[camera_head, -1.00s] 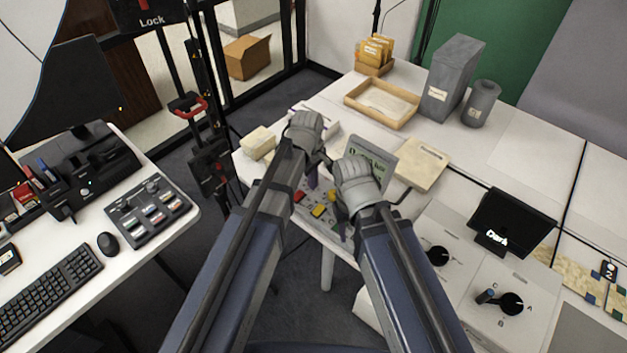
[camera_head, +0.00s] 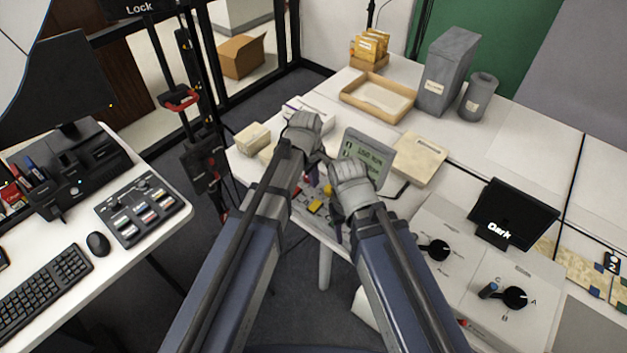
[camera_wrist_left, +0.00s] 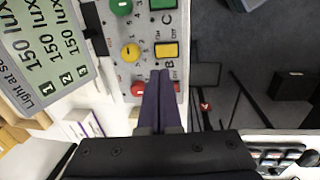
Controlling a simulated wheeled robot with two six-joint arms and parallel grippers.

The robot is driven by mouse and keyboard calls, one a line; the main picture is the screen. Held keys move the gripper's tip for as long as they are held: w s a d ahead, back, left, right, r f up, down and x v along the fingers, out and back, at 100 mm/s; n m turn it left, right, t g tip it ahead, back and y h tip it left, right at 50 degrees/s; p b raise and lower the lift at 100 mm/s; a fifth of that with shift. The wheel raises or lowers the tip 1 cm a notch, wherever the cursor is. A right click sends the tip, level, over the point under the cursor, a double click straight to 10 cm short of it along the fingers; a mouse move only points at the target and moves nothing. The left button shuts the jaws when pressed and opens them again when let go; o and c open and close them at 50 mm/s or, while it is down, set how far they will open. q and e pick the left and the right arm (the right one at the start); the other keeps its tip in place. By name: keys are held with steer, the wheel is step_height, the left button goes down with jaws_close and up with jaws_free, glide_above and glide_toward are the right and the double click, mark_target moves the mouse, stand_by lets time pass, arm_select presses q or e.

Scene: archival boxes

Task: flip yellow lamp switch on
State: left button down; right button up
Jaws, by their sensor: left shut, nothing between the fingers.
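The control panel (camera_wrist_left: 150,20) carries a yellow rectangular switch (camera_wrist_left: 166,50) with On and Off lettering and a round yellow knob (camera_wrist_left: 130,52) beside it. The yellow switch also shows in the head view (camera_head: 314,207), partly among my grippers. My left gripper (camera_wrist_left: 160,75) is shut and empty, its dark fingertips just short of the yellow switch in the wrist view; I cannot tell whether they touch it. It shows in the head view (camera_head: 312,180) over the panel. My right gripper (camera_head: 342,218) hangs over the panel's right part, its fingers mostly hidden.
A grey display (camera_head: 370,157) stands behind the panel; its lux readings show in the wrist view. Green (camera_wrist_left: 163,4) and red (camera_wrist_left: 138,88) controls sit close to the yellow ones. A box with black dials (camera_head: 438,249) is at the right.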

mark_target(318, 202)
arm_select(q)
steer(key=f+b, duration=0.6)
steer(key=f, duration=0.1)
steer(key=w+d+f+b, duration=0.1)
steer(key=f+b, duration=0.2)
steer(key=shift+w+f, duration=0.1)
steer(key=shift+f, duration=0.05)
